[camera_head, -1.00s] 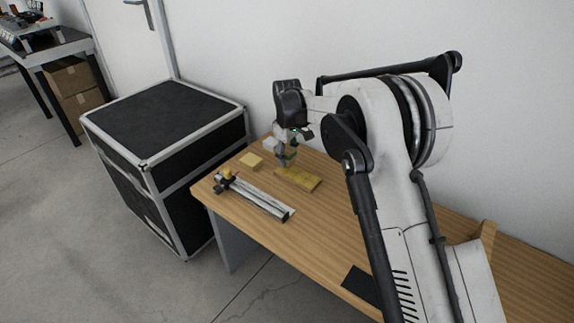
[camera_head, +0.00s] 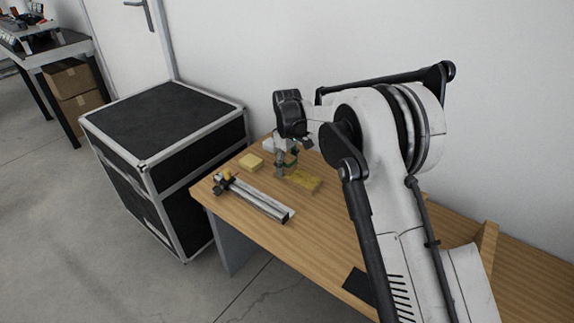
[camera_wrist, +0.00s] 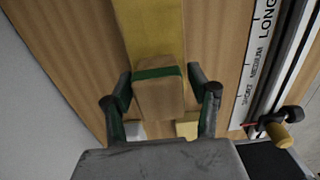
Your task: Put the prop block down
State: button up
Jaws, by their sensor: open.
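The prop block, a small wooden block with a green band (camera_wrist: 158,92), sits between the fingers of my gripper (camera_wrist: 161,88) in the wrist view. The fingers stand open at either side of it. A long yellow board (camera_wrist: 154,28) runs away from the block at its far end. In the head view my gripper (camera_head: 286,172) is low over the near-left end of the yellow board (camera_head: 304,182). The block is mostly hidden there, with only some green showing. I cannot tell whether the block rests on the board or beside its end.
A metal rail (camera_head: 255,197) with a yellow knob lies along the bench's (camera_head: 330,235) front; its scale reads SHORT, MEDIUM, LONG in the wrist view. A yellow block (camera_head: 251,161) lies to the left. A black case (camera_head: 165,115) stands left of the bench, a wall behind.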

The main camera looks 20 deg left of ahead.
aim_at(289, 157)
notch_tip(289, 157, up, 12)
jog(key=p, duration=0.3)
jog(key=shift+r+p, duration=0.2)
jog(key=shift+p, duration=0.2)
jog(key=shift+d+r, duration=0.3)
jog(key=s+d+r+m+t, duration=0.1)
jog(key=s+d+r+m, duration=0.1)
jog(key=s+d+r, duration=0.5)
jog(key=d+r+m+t+y, duration=0.15)
jog(key=d+r, duration=0.35)
jog(key=d, duration=0.5)
jog(key=s+d+r+m+t+h, duration=0.1)
jog(key=s+d+r+m, duration=0.25)
jog(key=d+r, duration=0.45)
jog(key=s+d+f+m+t, duration=0.2)
jog(key=s+d+f+m, duration=0.1)
jog(key=s+d, duration=0.7)
jog(key=s+d+f+m+t, duration=0.1)
jog(key=s+d+f+m, duration=0.3)
jog(key=s+d, duration=0.6)
jog(key=s, duration=0.7)
jog(key=shift+t, duration=0.35)
